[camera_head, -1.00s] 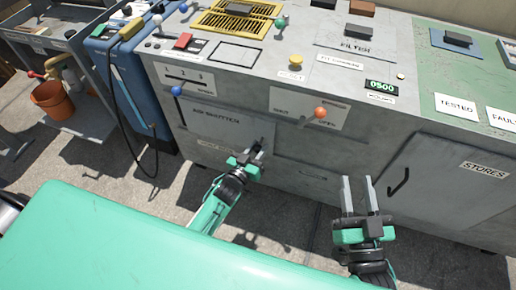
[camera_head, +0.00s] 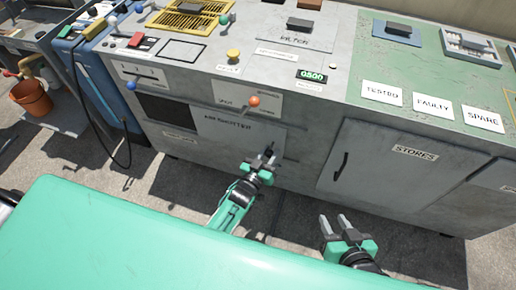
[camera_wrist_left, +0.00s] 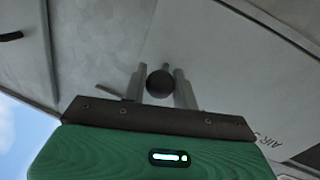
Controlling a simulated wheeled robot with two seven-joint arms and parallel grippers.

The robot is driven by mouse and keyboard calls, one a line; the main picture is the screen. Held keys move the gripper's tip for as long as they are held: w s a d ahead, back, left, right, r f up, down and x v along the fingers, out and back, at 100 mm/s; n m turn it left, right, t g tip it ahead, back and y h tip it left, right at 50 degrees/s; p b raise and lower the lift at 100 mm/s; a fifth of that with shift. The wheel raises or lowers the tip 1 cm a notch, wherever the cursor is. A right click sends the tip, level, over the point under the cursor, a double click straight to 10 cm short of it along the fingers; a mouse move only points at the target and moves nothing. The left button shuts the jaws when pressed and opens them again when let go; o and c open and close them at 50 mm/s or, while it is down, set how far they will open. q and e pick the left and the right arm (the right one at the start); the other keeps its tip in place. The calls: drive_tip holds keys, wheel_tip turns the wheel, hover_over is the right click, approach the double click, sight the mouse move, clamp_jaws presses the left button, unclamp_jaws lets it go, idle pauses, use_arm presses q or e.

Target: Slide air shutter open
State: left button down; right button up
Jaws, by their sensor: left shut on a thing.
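The air shutter (camera_head: 222,133) is a grey labelled panel on the front of the bench. A dark opening (camera_head: 166,110) shows to the left of the panel. My left gripper (camera_head: 268,156) is at the panel's right end. In the left wrist view its fingers stand on either side of a dark round knob (camera_wrist_left: 160,84), shut on it. My right gripper (camera_head: 333,219) is open and empty, low in front of the stores door, apart from the bench.
An orange-knobbed lever (camera_head: 254,101) sits above the shutter and a blue knob (camera_head: 131,86) sits above the opening. The stores door (camera_head: 376,168) with a dark handle is to the right. An orange bucket (camera_head: 31,98) stands at far left.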

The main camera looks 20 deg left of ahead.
use_arm(q)
drive_tip(key=shift+s+d, duration=0.1)
drive_tip(key=shift+d, duration=1.8)
drive_tip(key=c, duration=1.1)
unclamp_jaws()
drive_tip(key=shift+d, duration=0.15)
drive_tip(key=shift+c, duration=0.2)
use_arm(e)
drive_tip(key=shift+d, duration=0.15)
use_arm(q)
drive_tip(key=shift+s, duration=0.1)
drive_tip(key=p+v, duration=0.2)
drive_tip(key=v, duration=1.1)
drive_tip(key=shift+s+a, duration=0.2)
drive_tip(key=shift+s, duration=0.05)
use_arm(e)
drive_tip(key=d+g, duration=0.1)
drive_tip(key=s+d+g+h, duration=0.1)
drive_tip(key=d+g+h, duration=0.1)
drive_tip(key=d, duration=0.1)
drive_tip(key=shift+s, duration=0.35)
drive_tip(key=shift+a, duration=0.1)
